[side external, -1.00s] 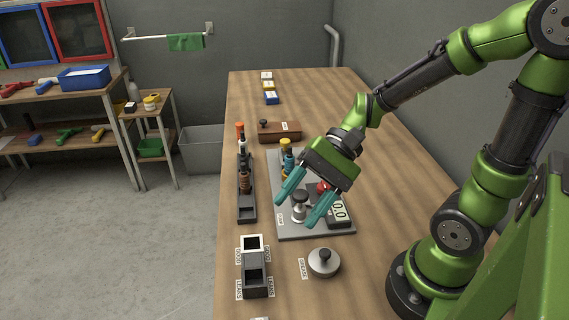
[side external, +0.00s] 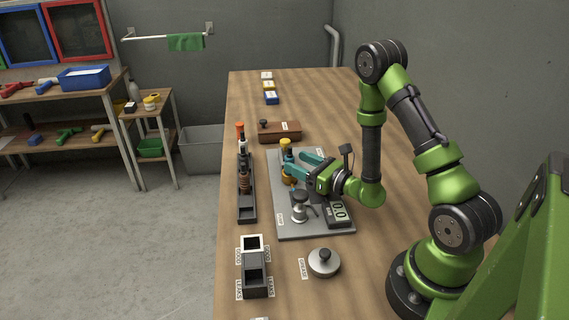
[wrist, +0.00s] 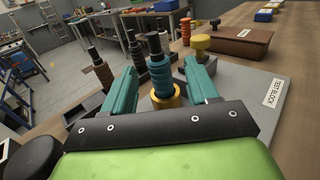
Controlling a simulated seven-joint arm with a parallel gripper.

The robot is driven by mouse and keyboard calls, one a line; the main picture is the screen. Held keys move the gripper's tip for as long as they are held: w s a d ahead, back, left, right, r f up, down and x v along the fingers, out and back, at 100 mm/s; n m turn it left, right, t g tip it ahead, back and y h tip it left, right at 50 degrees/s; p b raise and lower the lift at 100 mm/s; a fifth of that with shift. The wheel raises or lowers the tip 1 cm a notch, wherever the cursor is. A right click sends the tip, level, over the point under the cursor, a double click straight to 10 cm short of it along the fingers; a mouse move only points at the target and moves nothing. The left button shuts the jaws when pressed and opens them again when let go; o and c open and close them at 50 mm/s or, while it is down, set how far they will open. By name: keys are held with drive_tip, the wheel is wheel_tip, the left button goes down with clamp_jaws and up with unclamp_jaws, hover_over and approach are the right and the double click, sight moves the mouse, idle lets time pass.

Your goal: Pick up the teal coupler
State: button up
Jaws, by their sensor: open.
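The teal coupler (wrist: 160,72), with a ribbed body and a black top, stands upright in a yellow ring-shaped seat (wrist: 166,99) on the grey test block (side external: 285,223). In the side view the coupler (side external: 288,156) is partly covered by my gripper. My gripper (side external: 294,165) is level and open, with its teal fingers reaching left over the block. In the wrist view the coupler stands between the two spread fingers, with a gap visible on each side. I cannot tell whether either finger touches it.
A dark rack (side external: 247,206) holding other couplers stands left of the block. On the block are a yellow knob (wrist: 201,43), a silver post (side external: 299,207) and a display (side external: 338,213). A brown box (side external: 279,132) lies behind; a round lidded pot (side external: 324,263) and black bins (side external: 255,276) stand in front.

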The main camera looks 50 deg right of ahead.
sight(286, 156)
drive_tip(key=w, duration=0.5)
drive_tip(key=shift+w, duration=0.4)
drive_tip(key=shift+c, duration=0.4)
clamp_jaws()
drive_tip(key=shift+r, duration=0.15)
